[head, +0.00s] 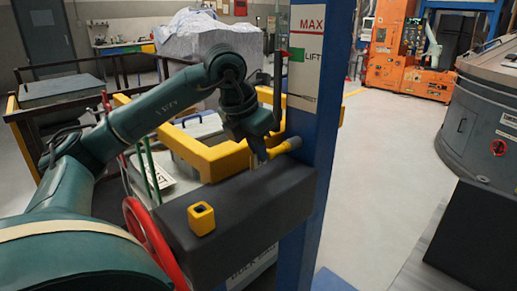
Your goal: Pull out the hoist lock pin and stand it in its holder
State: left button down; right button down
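The hoist lock pin (287,146) shows as a yellow handle at the left side of the blue column (309,140). Its far end is hidden, so I cannot tell how deep it sits. The holder (202,219) is a small yellow block with a dark, empty hole in its top. It stands on the black box beside the column. My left gripper (259,157) points down just left of the pin's handle. Its fingers are small and partly dark, so I cannot tell whether they touch the handle or how wide they are. My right gripper is out of view.
The black box (250,205) juts left from the column. A yellow frame (215,158) lies behind it, and a red wheel (148,232) stands at its left. A sign with MAX and LIFT (305,55) is on the column. Open floor lies to the right.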

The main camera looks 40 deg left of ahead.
pick_arm(q)
jog(key=shift+s+b, duration=0.3)
jog(key=shift+s, duration=0.25)
jog(key=shift+s, duration=0.15)
jog(key=shift+s+a+b, duration=0.15)
jog(key=shift+s+b, duration=0.45)
jog(key=shift+s, duration=0.35)
jog(key=shift+s+a+b, duration=0.1)
jog(key=shift+s+b, duration=0.45)
jog(key=shift+s, duration=0.35)
jog(key=shift+s+b, duration=0.4)
jog(key=shift+s, duration=0.35)
